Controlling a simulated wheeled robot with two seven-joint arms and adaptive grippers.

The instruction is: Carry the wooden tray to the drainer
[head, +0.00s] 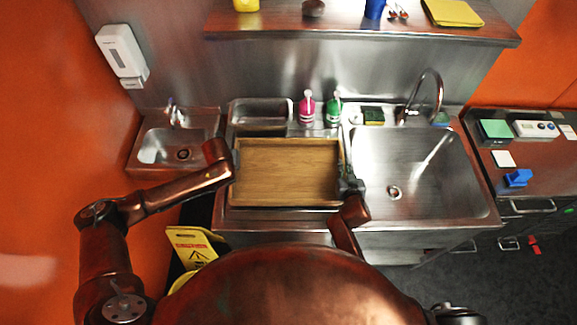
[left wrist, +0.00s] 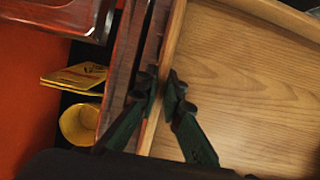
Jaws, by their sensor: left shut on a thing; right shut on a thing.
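The wooden tray (head: 285,172) is a shallow, empty rectangular tray. In the head view it is over the left part of the steel sink unit, left of the large basin. I cannot tell whether it rests on the unit or is held just above it. My left gripper (head: 235,160) is shut on the tray's left wall; the left wrist view shows its dark fingers (left wrist: 158,95) on either side of the wooden wall (left wrist: 163,85). My right gripper (head: 347,185) is shut on the tray's right wall. No separate drainer is clearly seen; the tray hides the surface beneath it.
The large basin (head: 420,175) with its tap is on the right. A pink bottle (head: 306,108) and a green bottle (head: 333,109) stand close behind the tray. A small hand basin (head: 165,150) is on the left. A yellow floor sign (head: 190,247) stands below. A shelf (head: 360,22) runs above.

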